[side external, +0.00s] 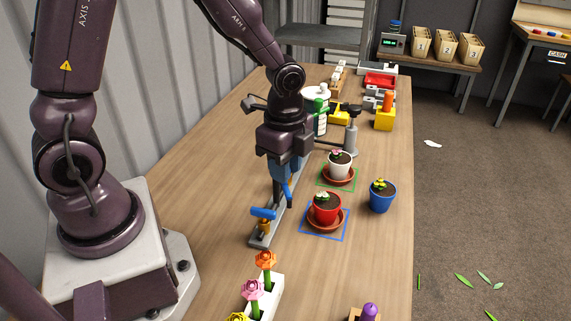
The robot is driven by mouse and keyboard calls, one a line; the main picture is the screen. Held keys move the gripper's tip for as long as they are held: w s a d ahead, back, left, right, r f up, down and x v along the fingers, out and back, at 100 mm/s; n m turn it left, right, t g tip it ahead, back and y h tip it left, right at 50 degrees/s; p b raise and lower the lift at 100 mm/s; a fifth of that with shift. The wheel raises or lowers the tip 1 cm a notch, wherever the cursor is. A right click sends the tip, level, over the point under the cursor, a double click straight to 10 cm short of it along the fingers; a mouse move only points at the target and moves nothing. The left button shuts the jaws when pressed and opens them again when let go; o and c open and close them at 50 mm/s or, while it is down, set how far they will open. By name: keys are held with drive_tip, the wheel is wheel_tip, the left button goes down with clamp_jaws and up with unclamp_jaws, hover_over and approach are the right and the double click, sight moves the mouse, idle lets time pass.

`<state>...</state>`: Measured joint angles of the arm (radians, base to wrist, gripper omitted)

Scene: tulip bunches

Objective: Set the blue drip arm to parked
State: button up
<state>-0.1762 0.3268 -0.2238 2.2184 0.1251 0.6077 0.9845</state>
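The blue drip arm (263,212) is a short blue bar on a brass-coloured post, near the front end of a grey rail (259,240). It points left and slightly up in the side external view, away from the red pot (327,208). My gripper (283,204) points down over the rail, just right of and behind the blue bar. Its blue fingers look parted, with nothing seen between them. A small gap shows between fingers and bar, but depth is hard to judge. My gripper hides part of the rail. No parked mark is readable.
The red pot stands on a saucer inside a blue outline (303,232). A white pot (340,163) stands inside a green outline, and a blue pot (382,196) stands to the right. A white flower holder (264,298) is in front. Bottles and a grey stand (351,137) are behind.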

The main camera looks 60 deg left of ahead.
drive_tip(key=o, duration=0.4)
drive_tip(key=shift+c, duration=0.2)
drive_tip(key=shift+r, duration=0.1)
wheel_tip(320, 180, up, 13)
idle(0.3)
drive_tip(key=s+r+n+t, duration=0.5)
drive_tip(key=s+n, duration=0.6)
drive_tip(key=n, duration=0.1)
drive_tip(key=shift+s+a+r+n+t, duration=0.25)
drive_tip(key=shift+s+a+n+t, duration=0.05)
drive_tip(key=shift+s+a+n, duration=0.1)
